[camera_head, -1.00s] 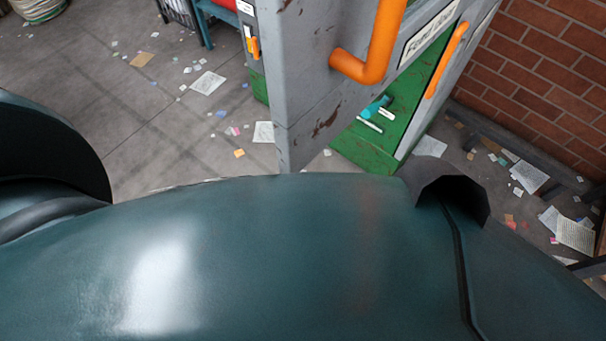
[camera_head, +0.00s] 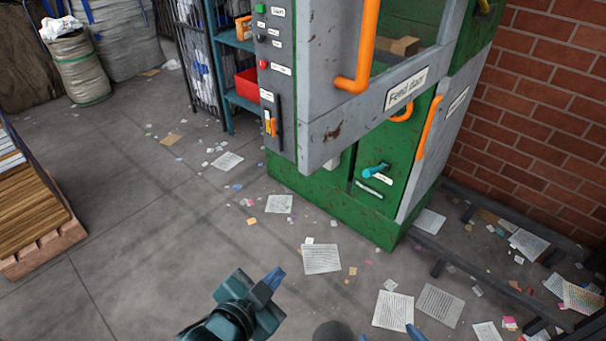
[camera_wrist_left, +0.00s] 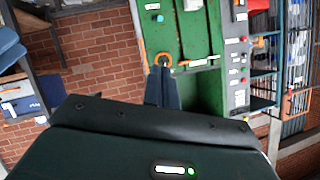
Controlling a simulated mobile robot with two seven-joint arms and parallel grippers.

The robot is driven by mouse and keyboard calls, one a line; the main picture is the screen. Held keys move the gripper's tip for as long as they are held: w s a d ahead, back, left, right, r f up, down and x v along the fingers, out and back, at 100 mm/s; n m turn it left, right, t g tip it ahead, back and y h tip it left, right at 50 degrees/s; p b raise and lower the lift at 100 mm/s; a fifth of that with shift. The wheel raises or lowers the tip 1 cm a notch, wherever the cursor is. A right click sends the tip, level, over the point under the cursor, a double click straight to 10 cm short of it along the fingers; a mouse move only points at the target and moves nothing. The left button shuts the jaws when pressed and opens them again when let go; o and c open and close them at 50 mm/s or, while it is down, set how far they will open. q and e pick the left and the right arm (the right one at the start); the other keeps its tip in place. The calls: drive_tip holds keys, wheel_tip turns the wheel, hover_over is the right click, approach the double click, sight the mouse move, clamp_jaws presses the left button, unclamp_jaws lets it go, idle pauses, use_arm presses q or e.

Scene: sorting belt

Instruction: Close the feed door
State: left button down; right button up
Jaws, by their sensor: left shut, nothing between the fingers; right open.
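The feed door, a grey rusty frame with a "Feed door" label (camera_head: 406,90), is on the green machine in the head view. Its long orange handle (camera_head: 363,50) stands upright on the front. The frame juts out past the green lower cabinet; I cannot tell how far it stands open. My left gripper (camera_head: 273,279) is shut and empty, low in front of the machine and apart from it. Its closed fingers (camera_wrist_left: 162,84) point at the machine in the left wrist view. My right gripper (camera_head: 390,335) is open at the bottom edge, mostly cut off.
A grey control panel (camera_head: 274,75) with buttons is left of the door. A teal handle (camera_head: 376,170) sits on the lower green panel. A brick wall (camera_head: 545,100) is at the right, wooden pallets (camera_head: 30,205) at the left.

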sight(322, 150)
use_arm(q)
drive_tip(key=w+d+r+m+t+h+b, duration=0.1)
drive_tip(key=d+r+m+t, duration=0.15)
drive_tip(key=r+m, duration=0.6)
drive_tip(key=w+d+r+m+t+h+b, duration=0.15)
drive_tip(key=d+r+m, duration=0.3)
drive_tip(key=r, duration=0.65)
drive_tip(key=w+p, duration=0.1)
drive_tip(key=w, duration=0.2)
drive_tip(key=w+p, duration=0.1)
drive_tip(key=w, duration=0.3)
drive_tip(key=w+d+p, duration=0.1)
drive_tip(key=w, duration=0.3)
drive_tip(key=shift+w+a, duration=0.25)
drive_tip(key=shift+w, duration=0.05)
drive_tip(key=shift+a+m, duration=0.1)
drive_tip(key=shift+m, duration=0.2)
